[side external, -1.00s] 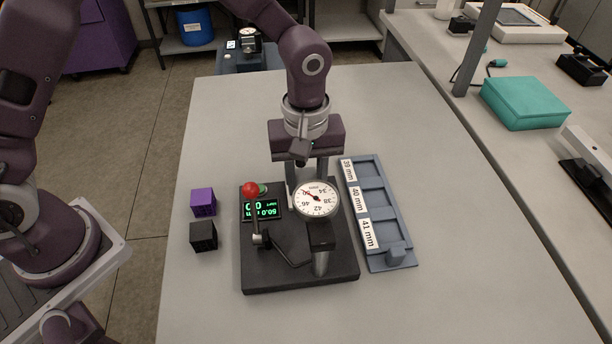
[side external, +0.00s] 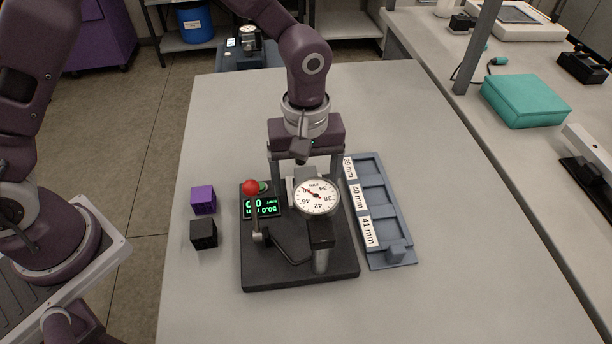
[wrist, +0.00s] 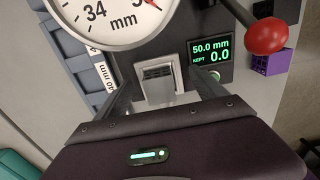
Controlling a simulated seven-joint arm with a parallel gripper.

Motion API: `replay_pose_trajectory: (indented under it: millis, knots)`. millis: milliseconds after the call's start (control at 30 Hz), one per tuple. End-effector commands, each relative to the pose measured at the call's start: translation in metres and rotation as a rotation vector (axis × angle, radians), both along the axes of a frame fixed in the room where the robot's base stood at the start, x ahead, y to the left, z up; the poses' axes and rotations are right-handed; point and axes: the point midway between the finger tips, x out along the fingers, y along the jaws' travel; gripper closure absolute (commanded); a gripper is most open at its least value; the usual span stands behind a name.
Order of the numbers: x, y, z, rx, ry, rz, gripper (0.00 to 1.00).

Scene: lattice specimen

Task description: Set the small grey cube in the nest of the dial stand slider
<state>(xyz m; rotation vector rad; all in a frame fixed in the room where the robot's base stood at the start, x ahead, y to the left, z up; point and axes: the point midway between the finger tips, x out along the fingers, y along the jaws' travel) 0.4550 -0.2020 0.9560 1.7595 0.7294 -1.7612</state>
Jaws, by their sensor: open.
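The small grey cube (wrist: 158,73), with a slotted face, sits inside the pale U-shaped nest (wrist: 152,94) of the dial stand slider in the wrist view. My gripper (side external: 305,180) is open around it, with one finger on each side and a gap to the cube. In the side view the cube (side external: 304,175) is partly hidden behind the dial (side external: 317,197). The dial stand (side external: 285,275) has a black base and a lever with a red knob (side external: 251,187). I cannot tell whether the cube is fully seated.
A purple cube (side external: 203,199) and a black cube (side external: 203,234) stand left of the stand. A blue-grey tray (side external: 407,262) with slots labelled 39, 40 and 41 mm lies to the right. The display (side external: 262,207) is lit green. The table's right side is clear.

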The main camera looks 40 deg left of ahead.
Motion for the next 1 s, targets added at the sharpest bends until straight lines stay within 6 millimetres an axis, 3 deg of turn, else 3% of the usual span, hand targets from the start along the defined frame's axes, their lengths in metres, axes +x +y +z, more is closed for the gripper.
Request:
replay_pose_trajectory:
  millis: [400,1000]
  knots:
    - [0.0,0.0,0.002,-0.001,-0.002,0.0,0.17]
    - [0.0,0.0,0.05,-0.001,-0.002,0.0,0.17]
